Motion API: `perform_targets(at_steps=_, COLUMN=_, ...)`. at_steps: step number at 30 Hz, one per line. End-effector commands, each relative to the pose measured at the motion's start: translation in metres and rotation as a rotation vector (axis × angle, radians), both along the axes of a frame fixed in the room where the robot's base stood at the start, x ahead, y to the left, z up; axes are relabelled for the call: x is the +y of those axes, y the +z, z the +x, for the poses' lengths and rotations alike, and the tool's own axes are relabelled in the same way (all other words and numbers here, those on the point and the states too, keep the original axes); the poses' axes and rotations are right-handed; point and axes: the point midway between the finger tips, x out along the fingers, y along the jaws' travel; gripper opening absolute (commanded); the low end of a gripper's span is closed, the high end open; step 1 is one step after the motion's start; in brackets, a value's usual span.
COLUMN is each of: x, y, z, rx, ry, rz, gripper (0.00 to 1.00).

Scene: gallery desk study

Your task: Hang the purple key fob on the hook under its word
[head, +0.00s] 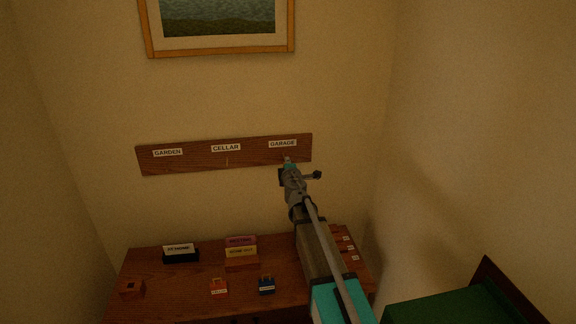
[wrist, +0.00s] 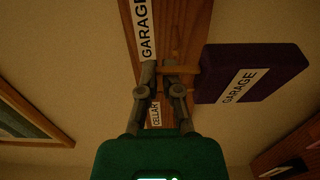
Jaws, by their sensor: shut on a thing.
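The purple key fob (wrist: 252,72) carries a white label reading GARAGE and shows at the right of the wrist view. My gripper (wrist: 165,70) is shut on the fob's tan loop, with the fob's body out to one side. In the head view my gripper (head: 288,163) is at the wall board (head: 195,162), just below the GARAGE label (head: 282,143). That label also shows above the fingertips in the wrist view (wrist: 146,30). The hook under GARAGE is hidden by my gripper. I cannot tell whether the loop touches it.
The board also bears GARDEN (head: 167,152) and CELLAR (head: 226,147) labels. On the desk (head: 200,308) below lie a red-orange fob (head: 218,288) and a blue fob (head: 267,287), with small blocks behind. A framed picture (head: 290,30) hangs above. A green-topped piece (head: 455,308) stands at lower right.

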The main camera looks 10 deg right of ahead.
Motion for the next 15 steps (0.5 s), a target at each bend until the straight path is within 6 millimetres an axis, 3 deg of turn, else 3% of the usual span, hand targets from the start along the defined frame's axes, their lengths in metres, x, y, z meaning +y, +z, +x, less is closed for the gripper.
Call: perform_targets(at_steps=15, x=0.001, y=-0.002, z=0.023, rx=0.000, ry=0.001, rz=0.000, gripper=0.00)
